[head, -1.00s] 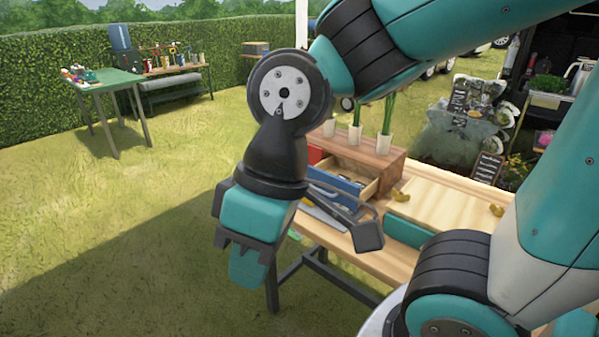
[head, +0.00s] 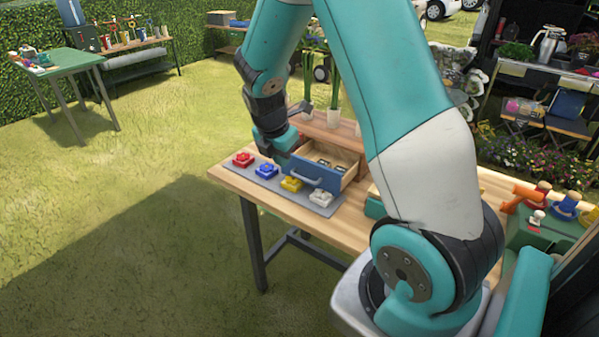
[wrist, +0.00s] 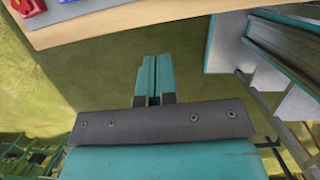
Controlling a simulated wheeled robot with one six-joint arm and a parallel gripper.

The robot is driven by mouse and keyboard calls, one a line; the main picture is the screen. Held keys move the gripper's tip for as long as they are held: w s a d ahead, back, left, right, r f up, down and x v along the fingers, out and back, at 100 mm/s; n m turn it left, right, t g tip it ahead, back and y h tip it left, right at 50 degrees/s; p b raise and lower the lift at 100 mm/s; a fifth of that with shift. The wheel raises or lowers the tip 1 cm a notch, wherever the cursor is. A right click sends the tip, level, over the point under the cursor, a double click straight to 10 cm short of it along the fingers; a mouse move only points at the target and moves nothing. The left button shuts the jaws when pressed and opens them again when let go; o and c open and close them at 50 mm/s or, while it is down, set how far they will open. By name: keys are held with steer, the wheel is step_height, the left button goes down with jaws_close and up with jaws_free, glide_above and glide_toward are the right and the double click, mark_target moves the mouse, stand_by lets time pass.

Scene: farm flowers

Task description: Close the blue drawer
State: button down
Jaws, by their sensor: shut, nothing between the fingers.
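The blue drawer (head: 325,176) juts out, open, from the wooden drawer box (head: 335,136) on the table. The drawer cannot be made out in the wrist view.
A grey mat (head: 262,176) on the table (head: 232,180) holds a red block (head: 243,159), blue block (head: 266,170), yellow block (head: 291,184) and white block (head: 320,198) before the drawer. Tall green stems in white pots stand on the box. Grass lies open at left.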

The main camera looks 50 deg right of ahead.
steer(key=shift+w+d+f+p, duration=0.15)
steer(key=shift+d+f+p, duration=0.3)
steer(key=shift+d+f, duration=1.05)
steer(key=shift+w+d+f+p, duration=0.3)
steer(key=shift+d+f, duration=0.6)
steer(key=shift+f, duration=1.15)
steer(key=shift+w+d+f+p, duration=0.1)
steer(key=shift+d+f+p, duration=0.45)
steer(key=shift+d+f, duration=0.95)
steer(key=shift+a+f, duration=0.25)
steer(key=shift+a, duration=0.05)
